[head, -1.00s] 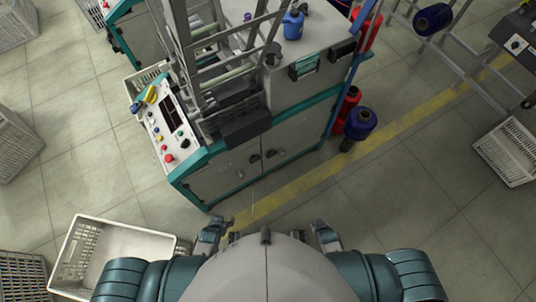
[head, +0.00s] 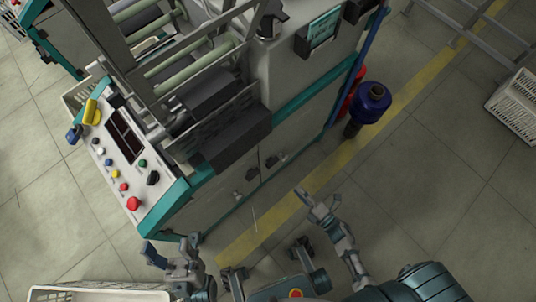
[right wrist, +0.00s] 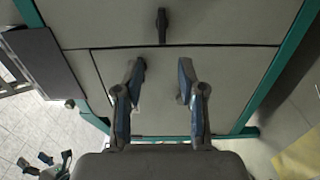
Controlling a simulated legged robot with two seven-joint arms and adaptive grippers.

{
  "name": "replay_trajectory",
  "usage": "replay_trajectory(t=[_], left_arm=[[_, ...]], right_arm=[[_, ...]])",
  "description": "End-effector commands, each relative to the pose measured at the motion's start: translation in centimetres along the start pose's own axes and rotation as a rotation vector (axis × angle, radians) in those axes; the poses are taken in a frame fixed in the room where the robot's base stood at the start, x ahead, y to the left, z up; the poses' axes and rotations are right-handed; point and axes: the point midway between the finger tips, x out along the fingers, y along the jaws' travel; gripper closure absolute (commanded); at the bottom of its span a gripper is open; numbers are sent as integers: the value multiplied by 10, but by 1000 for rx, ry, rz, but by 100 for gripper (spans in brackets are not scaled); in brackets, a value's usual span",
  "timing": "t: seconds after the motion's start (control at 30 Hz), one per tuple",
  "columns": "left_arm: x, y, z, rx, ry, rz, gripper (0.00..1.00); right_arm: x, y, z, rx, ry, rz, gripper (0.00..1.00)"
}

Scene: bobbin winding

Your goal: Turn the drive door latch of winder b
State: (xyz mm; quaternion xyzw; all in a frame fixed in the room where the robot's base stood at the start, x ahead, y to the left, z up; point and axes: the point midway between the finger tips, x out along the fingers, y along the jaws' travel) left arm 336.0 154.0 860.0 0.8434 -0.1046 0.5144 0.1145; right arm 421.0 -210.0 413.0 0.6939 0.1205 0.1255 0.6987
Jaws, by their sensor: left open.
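The winder's grey lower doors (head: 212,208) face me in the head view, with small dark latches (head: 271,161) near the middle seam. I cannot tell which winder this is. In the right wrist view one dark upright latch (right wrist: 162,25) stands above and beyond the fingertips. My left gripper (head: 171,252) is open and empty near the winder's lower front corner.
The control panel (head: 122,150) with coloured buttons is at the winder's left. A dark blue bobbin (head: 370,104) stands beside the right side. White crates (head: 518,105) lie at the right and lower left.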

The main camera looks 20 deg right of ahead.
Motion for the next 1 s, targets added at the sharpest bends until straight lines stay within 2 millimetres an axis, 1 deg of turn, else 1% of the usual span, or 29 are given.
replay_trajectory(t=[0.1,0.3,0.4,0.5,0.6,0.7,0.8,1.0], left_arm=[[-4,-2,9,1,-6,-1,35],[-6,-4,21,2,-8,2,35],[-7,-6,26,3,-8,3,35],[-8,-6,30,3,-8,5,35],[-9,-7,34,4,-13,6,35],[-7,-7,35,4,-7,10,35],[-4,-6,33,5,7,13,35],[-1,-6,30,5,19,13,35]], right_arm=[[28,-4,-1,3,1,-1,60],[76,-7,0,6,0,-6,60],[99,-8,0,6,0,-8,60],[118,-9,0,7,-1,-10,60],[132,-10,0,7,-1,-12,60],[142,-10,0,9,0,-13,60],[146,-10,0,9,-1,-14,60],[147,-11,0,9,-1,-15,60]])
